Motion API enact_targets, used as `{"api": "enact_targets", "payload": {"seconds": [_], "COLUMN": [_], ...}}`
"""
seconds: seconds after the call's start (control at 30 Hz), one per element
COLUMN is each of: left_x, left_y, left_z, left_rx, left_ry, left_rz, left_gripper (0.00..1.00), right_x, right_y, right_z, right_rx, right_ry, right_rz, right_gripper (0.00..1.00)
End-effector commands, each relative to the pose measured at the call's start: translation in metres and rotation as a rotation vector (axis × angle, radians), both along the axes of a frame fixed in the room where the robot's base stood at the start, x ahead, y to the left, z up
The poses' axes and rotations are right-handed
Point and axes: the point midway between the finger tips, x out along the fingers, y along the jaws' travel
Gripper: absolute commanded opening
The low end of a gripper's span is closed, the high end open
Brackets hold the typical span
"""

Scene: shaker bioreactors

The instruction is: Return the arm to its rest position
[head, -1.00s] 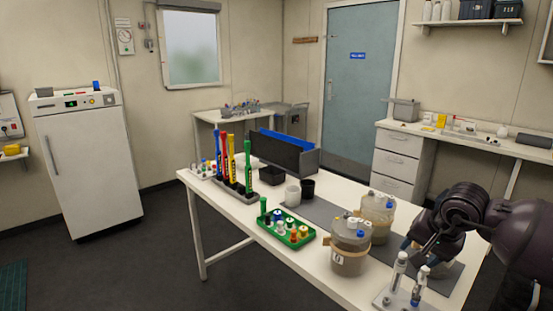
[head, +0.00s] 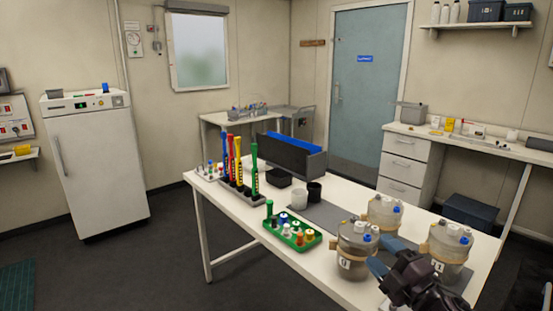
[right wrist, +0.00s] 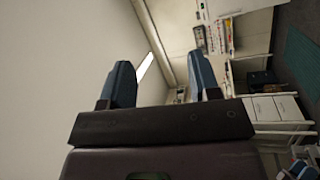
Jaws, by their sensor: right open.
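My right gripper (head: 382,254) is at the lower right of the head view, above the near end of the white table (head: 232,206). Its blue fingers are apart and nothing is between them. In the right wrist view the two fingers (right wrist: 162,76) stand apart, with wall and room behind them.
Lidded jars stand close around the gripper: one left (head: 352,262), one behind (head: 383,220), one right (head: 450,255). The floor left of the table is clear.

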Motion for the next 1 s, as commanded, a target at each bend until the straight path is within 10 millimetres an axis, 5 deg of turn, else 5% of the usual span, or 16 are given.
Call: {"api": "enact_targets", "payload": {"seconds": [0.3,0.5,0.8,1.0], "left_x": [0.003,0.003,0.002,-0.001], "left_y": [-0.001,-0.001,0.0,0.0], "left_z": [0.002,0.002,0.001,0.0], "left_rx": [0.0,-0.001,-0.001,-0.001], "left_ry": [-0.006,-0.006,-0.004,0.002], "left_rz": [-0.002,-0.001,-0.001,0.001], "left_gripper": [0.42,0.42,0.42,0.42], "right_x": [-0.073,-0.144,-0.242,-0.264], "right_y": [-0.037,-0.045,-0.051,-0.053], "right_z": [-0.149,-0.22,-0.285,-0.297], "right_rx": [0.693,0.933,1.065,1.068], "right_ry": [0.594,0.785,0.916,0.946], "right_rz": [-0.269,-0.411,-0.6,-0.636], "right_gripper": [0.56,0.56,0.56,0.56]}}
